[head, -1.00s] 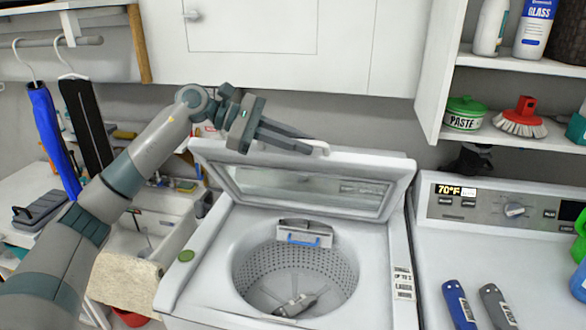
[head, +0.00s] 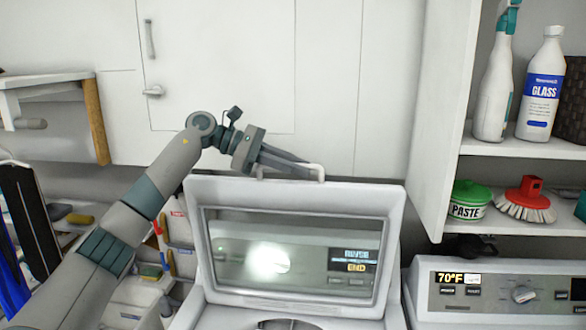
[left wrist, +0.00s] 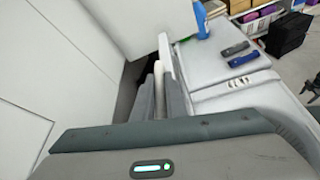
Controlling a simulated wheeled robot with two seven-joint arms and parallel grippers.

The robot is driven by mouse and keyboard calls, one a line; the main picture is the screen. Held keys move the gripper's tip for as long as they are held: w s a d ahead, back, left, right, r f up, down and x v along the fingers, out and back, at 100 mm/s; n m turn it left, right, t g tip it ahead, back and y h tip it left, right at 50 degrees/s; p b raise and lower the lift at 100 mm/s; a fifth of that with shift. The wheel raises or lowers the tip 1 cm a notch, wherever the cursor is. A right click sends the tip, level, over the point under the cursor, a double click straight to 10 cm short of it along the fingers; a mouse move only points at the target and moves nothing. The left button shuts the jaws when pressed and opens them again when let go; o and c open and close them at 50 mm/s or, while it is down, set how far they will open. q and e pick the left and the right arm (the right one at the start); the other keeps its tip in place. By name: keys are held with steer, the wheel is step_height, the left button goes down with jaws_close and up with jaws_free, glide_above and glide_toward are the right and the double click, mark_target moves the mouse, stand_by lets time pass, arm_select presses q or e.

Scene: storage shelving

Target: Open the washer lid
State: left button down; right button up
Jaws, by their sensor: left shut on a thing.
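The washer lid (head: 290,195) stands raised and nearly upright at the back of the white washer, its glass window facing me in the head view. My left gripper (head: 303,168) is shut on the lid handle (head: 319,170) at the lid's top edge. In the left wrist view, the fingers (left wrist: 160,92) are closed around the pale handle, with the lid edge rising beside them. Only a sliver of the washer opening (head: 287,323) shows at the bottom of the head view. My right gripper is not in view.
A white cabinet (head: 240,70) is on the wall just behind the lid and gripper. A control panel (head: 510,293) is at the lower right.

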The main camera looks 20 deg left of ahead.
arm_select(q)
steer(key=shift+w+a+f, duration=0.15)
steer(key=shift+w+f, duration=0.2)
steer(key=shift+w, duration=0.2)
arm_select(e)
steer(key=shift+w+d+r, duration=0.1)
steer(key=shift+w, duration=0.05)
arm_select(q)
steer(key=c, duration=2.1)
jaws_free()
steer(key=shift+w, duration=0.1)
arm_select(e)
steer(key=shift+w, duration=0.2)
arm_select(q)
steer(key=shift+r, duration=0.15)
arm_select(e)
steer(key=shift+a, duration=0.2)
